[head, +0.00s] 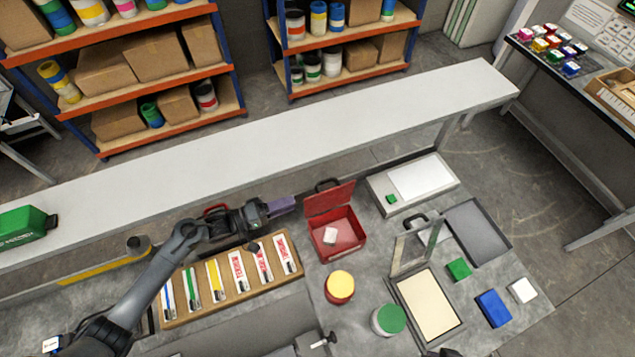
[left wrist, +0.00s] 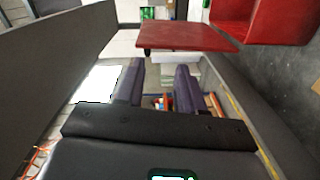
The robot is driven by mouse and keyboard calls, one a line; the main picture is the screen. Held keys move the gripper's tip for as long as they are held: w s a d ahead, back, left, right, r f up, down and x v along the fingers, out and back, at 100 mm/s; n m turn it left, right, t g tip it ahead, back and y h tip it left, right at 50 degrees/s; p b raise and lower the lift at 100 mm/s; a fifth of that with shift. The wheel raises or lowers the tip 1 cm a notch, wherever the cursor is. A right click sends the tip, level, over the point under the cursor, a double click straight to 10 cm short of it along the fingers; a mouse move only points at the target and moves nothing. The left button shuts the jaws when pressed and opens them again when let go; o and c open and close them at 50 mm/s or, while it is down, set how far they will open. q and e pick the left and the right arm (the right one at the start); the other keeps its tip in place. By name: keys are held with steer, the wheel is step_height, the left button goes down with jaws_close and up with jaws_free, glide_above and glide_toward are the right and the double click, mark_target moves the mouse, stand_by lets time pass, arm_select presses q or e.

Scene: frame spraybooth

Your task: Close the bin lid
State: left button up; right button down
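The red bin (head: 322,243) stands on the grey bench with its lid (head: 330,199) raised at the back edge. A small white block (head: 330,236) lies inside it. In the left wrist view, the lid (left wrist: 185,37) is a red panel just beyond the fingers, with the bin's red body (left wrist: 272,20) at upper right. My left gripper (head: 287,204) reaches in from the left, just left of the raised lid. Its purple fingers (left wrist: 158,82) are apart with nothing between them, and I see no clear contact with the lid. My right gripper is not in view.
A wooden rack of colour-marked cards (head: 232,306) lies under my left arm. Yellow-topped (head: 340,286) and green-topped cans (head: 389,320) stand in front of the bin. A framed panel (head: 427,303) and white box (head: 380,198) are to the right. A long pale counter runs behind.

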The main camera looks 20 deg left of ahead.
mark_target(323, 183)
arm_select(q)
steer(key=shift+m, duration=0.4)
steer(key=w+d, duration=0.2)
steer(key=w, duration=0.1)
steer(key=w+d+r, duration=0.1)
steer(key=w+d, duration=0.1)
steer(key=w, duration=0.1)
steer(key=w+d+r, duration=0.1)
steer(key=w+d, duration=0.1)
steer(key=w, duration=0.1)
steer(key=shift+d, duration=0.25)
steer(key=shift+p+x, duration=0.3)
steer(key=shift+x, duration=0.5)
steer(key=shift+c, duration=0.5)
jaws_close()
